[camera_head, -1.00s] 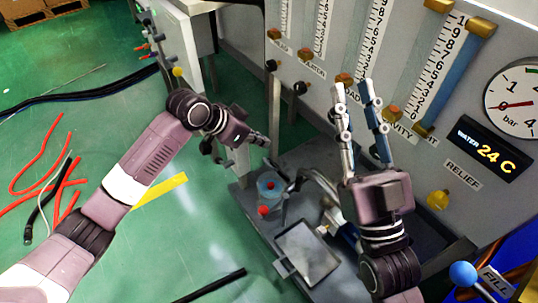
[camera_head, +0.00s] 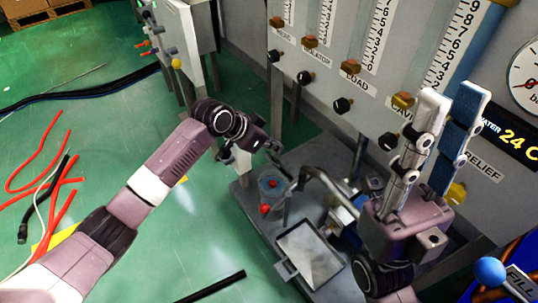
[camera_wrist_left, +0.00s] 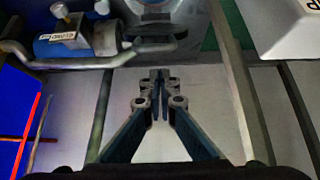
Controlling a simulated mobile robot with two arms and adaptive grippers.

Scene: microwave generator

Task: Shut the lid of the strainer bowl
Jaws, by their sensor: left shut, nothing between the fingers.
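A small clear bluish bowl (camera_head: 271,183) with a red knob stands on the grey bench in the head view; I take it for the strainer bowl. Whether its lid is open cannot be told. A grey square tray or panel (camera_head: 310,254) with a small handle lies in front of it. My left gripper (camera_head: 280,151) is just above and behind the bowl, apart from it as far as I can see. In the left wrist view its fingers (camera_wrist_left: 160,78) are shut with nothing between them. My right gripper (camera_head: 452,95) points up, open and empty, before the gauge panel.
A bent metal pipe (camera_head: 330,182) rises beside the bowl. In the left wrist view a blue cylinder (camera_wrist_left: 78,42) and a grey pipe lie ahead. The panel with knobs and gauges stands behind. Hoses (camera_head: 45,190) lie on the green floor at left.

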